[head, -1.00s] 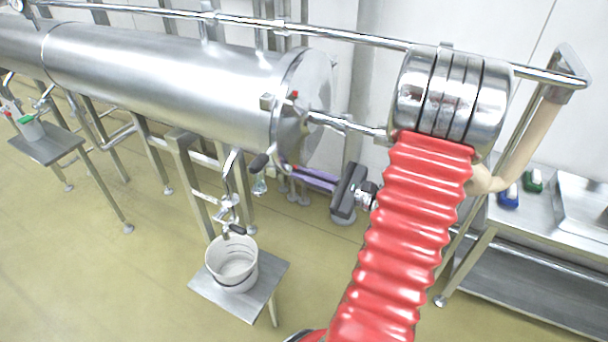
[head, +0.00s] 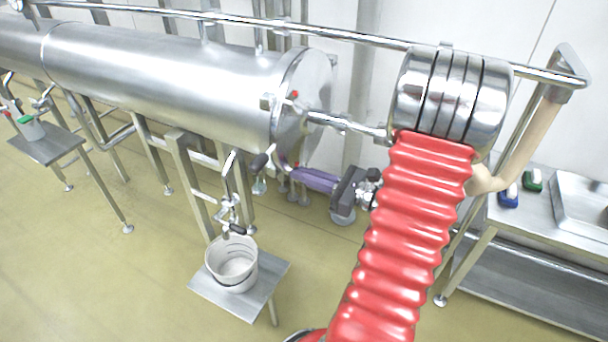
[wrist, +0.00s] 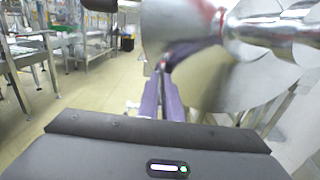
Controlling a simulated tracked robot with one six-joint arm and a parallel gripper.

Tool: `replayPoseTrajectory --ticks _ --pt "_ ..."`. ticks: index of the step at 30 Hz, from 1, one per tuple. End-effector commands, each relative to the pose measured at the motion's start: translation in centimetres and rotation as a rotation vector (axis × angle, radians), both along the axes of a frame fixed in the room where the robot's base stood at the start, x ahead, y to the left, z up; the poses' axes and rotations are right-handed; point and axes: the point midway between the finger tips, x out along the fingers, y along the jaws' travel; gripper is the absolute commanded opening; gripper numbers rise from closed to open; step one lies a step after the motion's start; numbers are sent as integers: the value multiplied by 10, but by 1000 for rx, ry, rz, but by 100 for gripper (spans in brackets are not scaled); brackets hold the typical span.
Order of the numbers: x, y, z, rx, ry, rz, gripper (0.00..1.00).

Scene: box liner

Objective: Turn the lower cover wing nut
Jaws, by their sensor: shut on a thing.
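The steel end cover (head: 318,85) closes the right end of the long horizontal vessel. The lower cover wing nut (wrist: 162,66) shows only as a small reddish bit at the fingertips in the wrist view; the rest of it is hidden. My gripper (head: 287,166), with purple fingers and a dark body, reaches in from the right at the cover's lower edge in the head view. Its fingers (wrist: 163,72) are shut on the wing nut in the wrist view.
A steel bar (head: 345,124) juts from the cover above my gripper. A white bucket (head: 232,268) stands on a small steel stand (head: 262,300) below the vessel. A bench (head: 540,228) stands at right.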

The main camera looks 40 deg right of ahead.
Motion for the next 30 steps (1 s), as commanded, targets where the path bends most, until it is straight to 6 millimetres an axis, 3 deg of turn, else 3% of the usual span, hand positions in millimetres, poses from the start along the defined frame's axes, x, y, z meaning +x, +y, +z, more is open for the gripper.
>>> replayPoseTrajectory --ticks 2,3,10,22,30 --pt "-1 1 -3 2 7 1 0" --pt "-1 1 -3 2 7 1 8" --pt "0 0 -1 0 3 0 24" --pt "-5 -2 0 -1 1 -2 24" --pt "-31 -12 0 -1 0 -4 24"
